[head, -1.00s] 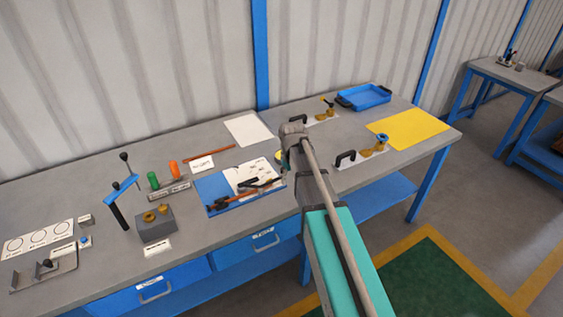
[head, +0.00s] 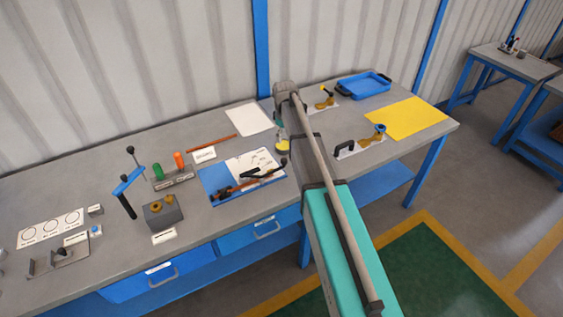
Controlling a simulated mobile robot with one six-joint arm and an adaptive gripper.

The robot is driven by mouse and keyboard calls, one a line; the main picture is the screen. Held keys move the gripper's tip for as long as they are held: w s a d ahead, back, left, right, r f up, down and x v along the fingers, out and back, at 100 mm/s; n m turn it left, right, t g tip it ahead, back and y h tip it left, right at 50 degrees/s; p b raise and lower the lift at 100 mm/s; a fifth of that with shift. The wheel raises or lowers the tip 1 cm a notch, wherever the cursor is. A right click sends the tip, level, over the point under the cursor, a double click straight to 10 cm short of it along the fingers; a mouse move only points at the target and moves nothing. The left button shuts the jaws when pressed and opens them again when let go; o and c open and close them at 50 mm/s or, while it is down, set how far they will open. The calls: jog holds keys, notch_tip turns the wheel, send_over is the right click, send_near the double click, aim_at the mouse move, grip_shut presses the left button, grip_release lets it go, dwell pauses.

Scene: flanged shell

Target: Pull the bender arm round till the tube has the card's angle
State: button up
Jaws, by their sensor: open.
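A tube bender with black handles (head: 265,173) lies on the blue board (head: 211,180) in the middle of the bench. A copper-coloured tube (head: 228,191) lies along its front edge. A white card (head: 254,161) with dark drawings is behind and partly under the bender handles; its angle is too small to read. My arm reaches over the bench to the right of the board. My gripper (head: 280,122) shows only in part below my wrist, beyond the board's right edge. It is open and touches neither the bender nor the tube; its fingertips are unclear.
A yellow disc (head: 283,147) is on the bench beside my arm. A copper rod (head: 211,143) and a white sheet (head: 248,117) lie behind the board. A grey block (head: 163,213) and blue-armed stand (head: 129,183) are left. A blue tray (head: 363,86) and yellow mat (head: 405,118) are right.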

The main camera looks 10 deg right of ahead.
aim_at(284, 160)
jog(key=shift+f, duration=0.15)
notch_tip(284, 160, down, 14)
jog(key=b, duration=1.3)
jog(key=shift+r+b, duration=0.25)
jog(key=shift+b, duration=0.05)
